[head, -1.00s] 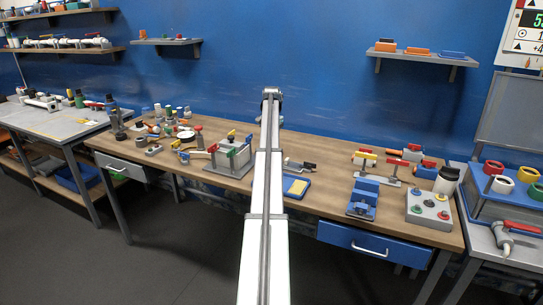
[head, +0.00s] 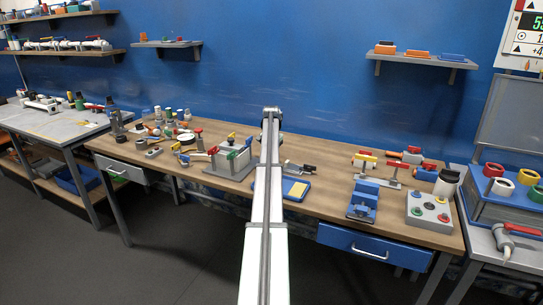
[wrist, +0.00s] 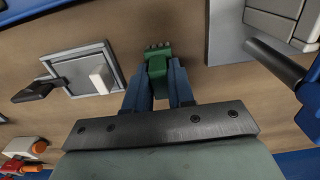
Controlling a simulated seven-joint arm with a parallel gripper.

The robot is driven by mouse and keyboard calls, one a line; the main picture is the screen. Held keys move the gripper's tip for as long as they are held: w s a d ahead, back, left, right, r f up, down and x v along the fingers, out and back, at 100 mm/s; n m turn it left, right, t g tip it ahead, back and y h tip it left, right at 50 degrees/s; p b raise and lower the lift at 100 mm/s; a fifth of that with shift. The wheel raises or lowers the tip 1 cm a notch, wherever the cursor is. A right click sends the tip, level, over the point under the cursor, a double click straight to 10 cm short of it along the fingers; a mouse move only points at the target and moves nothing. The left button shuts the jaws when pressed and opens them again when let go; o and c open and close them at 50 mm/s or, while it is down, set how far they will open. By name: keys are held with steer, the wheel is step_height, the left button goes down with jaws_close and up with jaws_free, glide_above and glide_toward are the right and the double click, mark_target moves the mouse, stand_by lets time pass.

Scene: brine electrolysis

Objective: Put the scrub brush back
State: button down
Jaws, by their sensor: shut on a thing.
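The scrub brush (wrist: 158,62) shows in the wrist view as a small green block with a toothed or bristled far end. My gripper (wrist: 159,78) is shut on it, with one blue finger on each side. The brush is over the wooden bench top (wrist: 150,22); I cannot tell whether it touches the wood. In the head view my arm runs up the middle and hides the gripper and the brush.
In the wrist view a grey square plate with a white lever (wrist: 101,80) and a dark handle (wrist: 33,90) lies left of the brush.

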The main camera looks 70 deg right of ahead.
steer(key=c, duration=1)
jaws_free()
steer(key=shift+o, duration=0.2)
step_height(320, 180, up, 12)
steer(key=shift+r, duration=0.1)
